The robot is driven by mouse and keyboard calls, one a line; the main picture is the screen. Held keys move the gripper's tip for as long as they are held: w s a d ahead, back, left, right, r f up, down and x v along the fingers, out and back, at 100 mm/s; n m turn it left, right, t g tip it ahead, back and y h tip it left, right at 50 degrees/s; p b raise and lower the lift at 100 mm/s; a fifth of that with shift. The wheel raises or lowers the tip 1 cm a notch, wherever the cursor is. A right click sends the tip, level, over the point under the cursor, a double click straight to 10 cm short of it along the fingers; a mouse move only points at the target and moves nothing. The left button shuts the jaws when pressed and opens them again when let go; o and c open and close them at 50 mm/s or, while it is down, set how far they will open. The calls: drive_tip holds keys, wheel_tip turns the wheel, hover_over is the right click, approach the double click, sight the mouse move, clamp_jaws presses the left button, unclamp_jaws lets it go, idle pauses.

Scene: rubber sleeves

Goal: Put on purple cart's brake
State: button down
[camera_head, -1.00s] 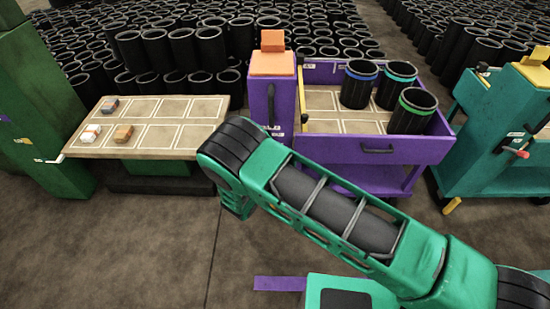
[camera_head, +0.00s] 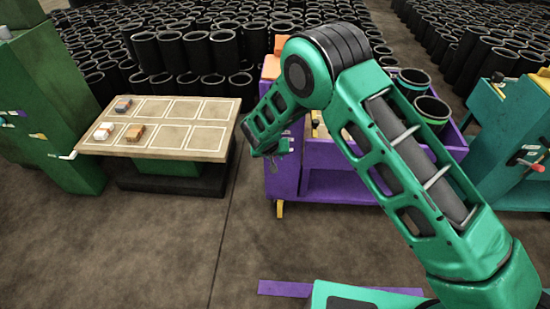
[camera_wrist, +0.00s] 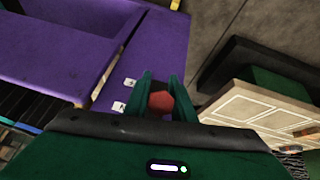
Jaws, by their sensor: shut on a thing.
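The purple cart (camera_head: 345,188) stands at centre right, partly hidden behind my arm. My gripper (camera_head: 274,152) is at the cart's left end, pointing down beside its purple panel. In the wrist view my gripper (camera_wrist: 162,98) has its two green fingers shut around a red faceted knob (camera_wrist: 160,102), close against the cart's purple side (camera_wrist: 90,50). The knob looks like the brake handle. Its lever is hidden by the fingers, so I cannot tell its position.
A table (camera_head: 175,135) with marked squares and several small blocks stands left of the cart. Black sleeves with coloured rims (camera_head: 432,110) are in the cart. A teal cart (camera_head: 510,130) with a red-tipped lever (camera_head: 538,167) stands at right.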

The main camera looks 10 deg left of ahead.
drive_tip(key=shift+w+a+r, duration=0.1)
drive_tip(key=shift+w+r, duration=0.15)
drive_tip(key=c, duration=1.8)
unclamp_jaws()
drive_tip(key=shift+c, duration=0.2)
drive_tip(key=o, duration=0.4)
drive_tip(key=shift+c, duration=0.2)
drive_tip(key=shift+s+f, duration=0.1)
drive_tip(key=shift+f, duration=0.05)
drive_tip(key=shift+s, duration=0.1)
drive_tip(key=v, duration=1)
drive_tip(key=shift+r, duration=0.35)
